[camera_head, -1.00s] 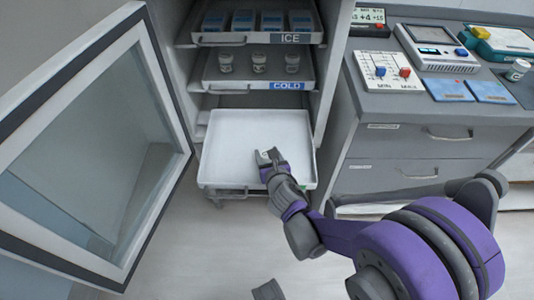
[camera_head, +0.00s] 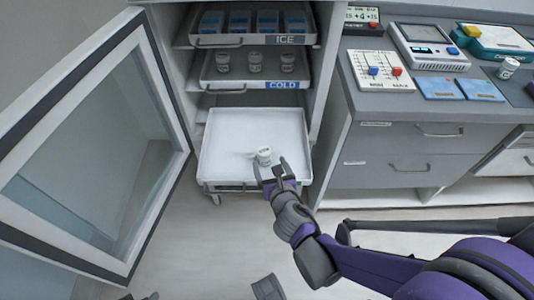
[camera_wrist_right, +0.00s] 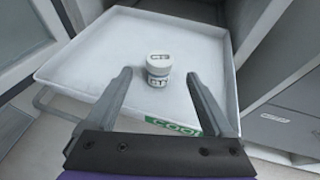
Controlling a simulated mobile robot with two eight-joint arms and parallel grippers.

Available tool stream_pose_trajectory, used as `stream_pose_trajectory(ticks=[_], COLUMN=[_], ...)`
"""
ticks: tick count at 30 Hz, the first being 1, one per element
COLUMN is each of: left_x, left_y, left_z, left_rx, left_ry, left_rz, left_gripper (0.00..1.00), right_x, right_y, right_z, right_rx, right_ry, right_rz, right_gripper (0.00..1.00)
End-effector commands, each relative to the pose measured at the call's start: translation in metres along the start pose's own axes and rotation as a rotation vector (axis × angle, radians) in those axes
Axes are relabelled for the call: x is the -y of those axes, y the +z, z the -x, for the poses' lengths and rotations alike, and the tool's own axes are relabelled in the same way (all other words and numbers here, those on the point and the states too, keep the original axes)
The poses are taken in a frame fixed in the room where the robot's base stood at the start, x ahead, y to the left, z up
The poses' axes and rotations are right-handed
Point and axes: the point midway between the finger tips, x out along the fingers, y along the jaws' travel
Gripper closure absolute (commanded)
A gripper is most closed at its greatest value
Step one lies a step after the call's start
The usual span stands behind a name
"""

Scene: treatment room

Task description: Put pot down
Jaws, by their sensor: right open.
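A small white pot (camera_head: 264,156) with dark markings stands upright on the bottom pull-out tray (camera_head: 225,150). The wrist view shows the pot (camera_wrist_right: 158,68) on the white tray (camera_wrist_right: 100,50), which has a green COOL label (camera_wrist_right: 172,125) on its front. My right gripper (camera_head: 271,169) is open at the tray's front edge, just short of the pot. In the wrist view its two fingers (camera_wrist_right: 155,85) are spread wide, with the pot beyond and between their tips, apart from both. At the bottom edge of the head view are small dark grey parts that may belong to my left gripper; its jaws cannot be made out.
Above are the COLD tray (camera_head: 240,82) with several pots and the ICE tray (camera_head: 225,40) with blue packs. The open glass door (camera_head: 95,165) stands at left. A counter (camera_head: 420,105) with devices, cards and another pot (camera_head: 508,68) is at right.

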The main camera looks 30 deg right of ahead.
Motion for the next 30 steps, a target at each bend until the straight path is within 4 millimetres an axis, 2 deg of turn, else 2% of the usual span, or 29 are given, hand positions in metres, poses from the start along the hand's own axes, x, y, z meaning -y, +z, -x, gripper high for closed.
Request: stream_pose_trajectory(ticks=[1, 4, 8, 11, 14, 20, 24, 27, 30], left_x=[0.0, 0.0, 0.0, 0.0, 0.0, 0.0, 0.0, 0.0, 0.0], left_y=[-0.002, -0.003, -0.004, -0.004, -0.004, -0.004, -0.004, -0.004, -0.004], left_z=[0.005, 0.01, 0.012, 0.012, 0.012, 0.012, 0.012, 0.012, 0.012], left_rx=[-0.002, -0.004, -0.005, -0.005, -0.004, -0.004, -0.004, -0.004, -0.004], left_ry=[0.0, 0.0, 0.0, 0.0, 0.0, 0.0, 0.0, 0.0, 0.0], left_rz=[0.0, 0.0, 0.0, 0.0, 0.0, 0.0, 0.0, 0.0, 0.0], left_gripper=[0.5, 0.5, 0.5, 0.5, 0.5, 0.5, 0.5, 0.5, 0.5], right_x=[-0.001, -0.001, 0.0, 0.003, 0.009, 0.013, 0.005, -0.004, -0.014], right_y=[0.002, 0.002, 0.0, -0.002, -0.008, -0.032, -0.05, -0.061, -0.068], right_z=[0.011, 0.024, 0.032, 0.035, 0.04, 0.063, 0.091, 0.114, 0.133], right_rx=[0.001, 0.001, -0.004, -0.029, -0.084, -0.231, -0.308, -0.337, -0.345], right_ry=[0.003, 0.002, -0.001, -0.019, -0.065, -0.273, -0.503, -0.695, -0.876], right_rz=[0.0, 0.001, -0.019, -0.151, -0.445, -1.293, -1.865, -2.203, -2.449], right_gripper=[0.13, 0.13, 0.13, 0.13, 0.13, 0.13, 0.13, 0.13, 0.13])
